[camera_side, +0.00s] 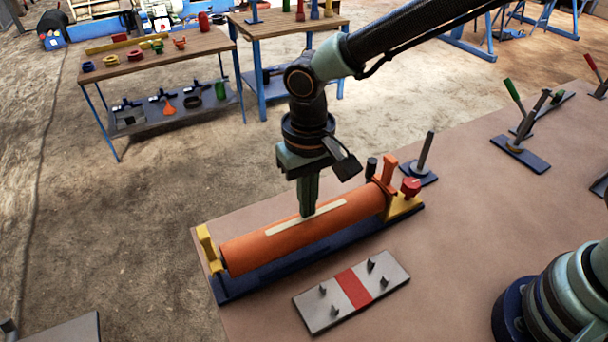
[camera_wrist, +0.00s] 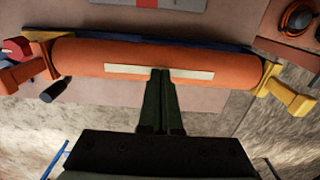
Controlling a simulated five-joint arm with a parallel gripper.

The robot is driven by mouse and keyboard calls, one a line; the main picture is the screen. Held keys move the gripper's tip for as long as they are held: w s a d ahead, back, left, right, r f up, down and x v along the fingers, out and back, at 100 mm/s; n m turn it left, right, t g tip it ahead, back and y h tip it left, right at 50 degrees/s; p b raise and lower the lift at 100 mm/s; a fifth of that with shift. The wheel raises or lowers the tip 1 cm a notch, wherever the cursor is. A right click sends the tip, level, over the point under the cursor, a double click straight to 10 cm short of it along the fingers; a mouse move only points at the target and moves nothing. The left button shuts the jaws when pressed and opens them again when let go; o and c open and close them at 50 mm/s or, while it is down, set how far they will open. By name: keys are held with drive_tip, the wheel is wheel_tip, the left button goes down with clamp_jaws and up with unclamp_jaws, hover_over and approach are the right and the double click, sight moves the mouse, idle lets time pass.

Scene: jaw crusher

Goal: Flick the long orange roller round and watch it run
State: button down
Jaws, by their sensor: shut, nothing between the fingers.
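The long orange roller (camera_side: 270,244) lies level between two yellow end brackets on a dark blue base (camera_side: 290,264). A pale stripe (camera_side: 283,224) runs along its top. My gripper (camera_side: 307,212) is shut and empty, pointing down at the roller near the middle of its length, by the stripe. In the wrist view the roller (camera_wrist: 90,58) spans most of the picture, and my gripper's tips (camera_wrist: 160,74) overlap the stripe's edge. I cannot tell if they touch the roller. A red knob (camera_side: 410,186) and an orange upright piece (camera_side: 389,170) are at its right end.
A grey plate with a red band (camera_side: 352,288) and several short pegs lies in front of the roller base. A blue-based post (camera_side: 425,153) stands behind the right end. Several levers (camera_side: 522,150) stand further right. The brown tabletop (camera_side: 450,240) between is clear.

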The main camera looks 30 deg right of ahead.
drive_tip(key=shift+f, duration=0.3)
drive_tip(key=shift+r, duration=0.55)
drive_tip(key=shift+s, duration=0.15)
drive_tip(key=s, duration=0.6)
drive_tip(key=shift+f, duration=0.1)
drive_tip(key=shift+f, duration=0.6)
